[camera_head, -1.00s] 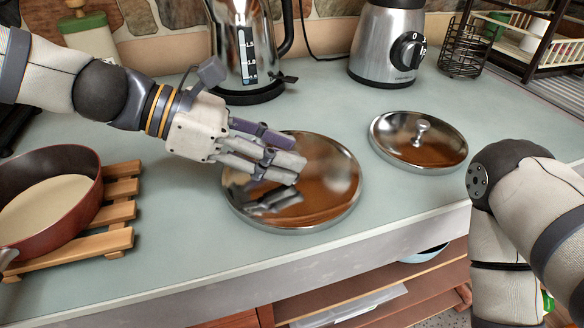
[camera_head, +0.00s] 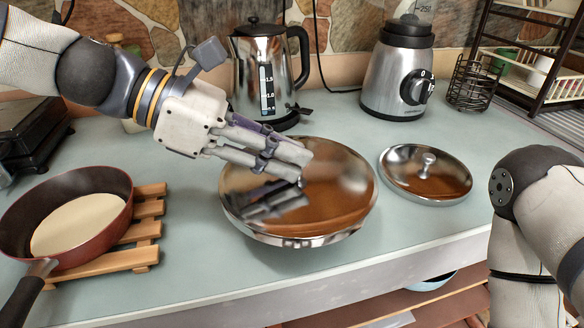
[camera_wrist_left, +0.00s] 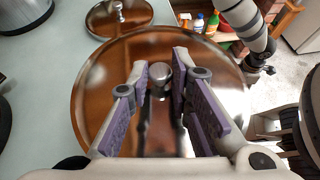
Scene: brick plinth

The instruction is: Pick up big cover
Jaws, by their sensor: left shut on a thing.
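The big cover (camera_head: 335,205) is a wide, shiny round metal lid. My left gripper (camera_head: 300,168) is over it and shut on its knob, and the lid looks raised above the counter. In the left wrist view the big cover (camera_wrist_left: 95,85) fills the middle, with its round knob (camera_wrist_left: 160,78) between the purple-padded fingers of the left gripper (camera_wrist_left: 160,95). In the head view the fingers mostly hide the knob. A smaller metal cover (camera_head: 440,183) with a knob lies on the counter to the right. My right arm shows at the right edge, but its gripper is out of view.
A red pan (camera_head: 70,255) sits on a wooden slatted trivet (camera_head: 148,225) at the left. A kettle (camera_head: 268,85) and a blender (camera_head: 398,80) stand behind. A dish rack (camera_head: 545,60) is at the back right. Bare counter (camera_head: 190,285) lies in front.

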